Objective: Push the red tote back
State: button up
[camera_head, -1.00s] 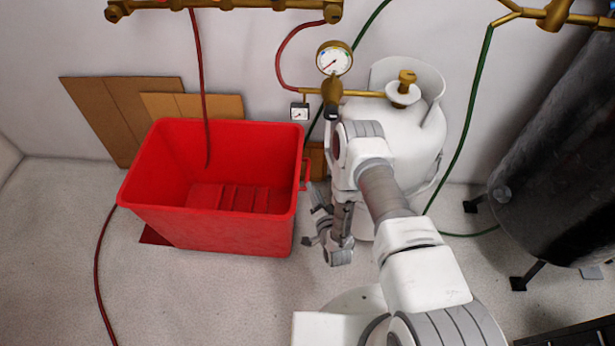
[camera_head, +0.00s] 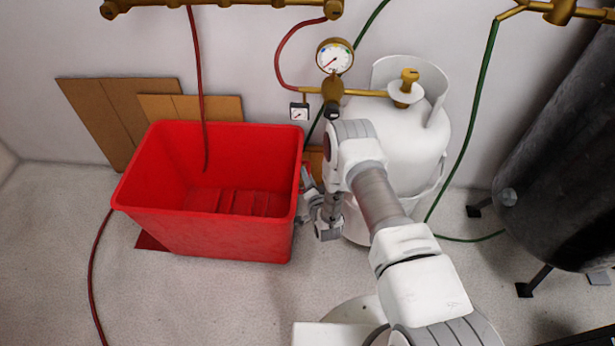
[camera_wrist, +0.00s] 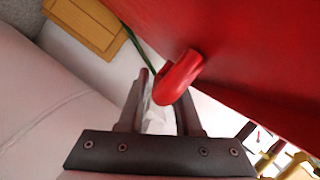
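The red tote (camera_head: 232,238) stands upright and open-topped on the floor at left in the head view. Its inside looks empty, apart from a red hose hanging in front of it or into it. My gripper (camera_head: 304,206) is beside the tote's right wall, partly hidden by my arm. In the wrist view the tote's wall (camera_wrist: 250,50) fills the upper right. Its red handle (camera_wrist: 180,76) reaches down at the fingertips of my gripper (camera_wrist: 161,96). The fingers are apart. I cannot tell whether they touch the handle.
A white gas cylinder (camera_head: 408,140) with a gauge (camera_head: 334,57) stands close right of my gripper. Cardboard sheets (camera_head: 112,112) lean on the wall behind the tote. A dark tank (camera_head: 565,170) stands at far right. A red hose (camera_head: 92,275) lies on the floor at left.

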grip_shut()
dwell(1.1)
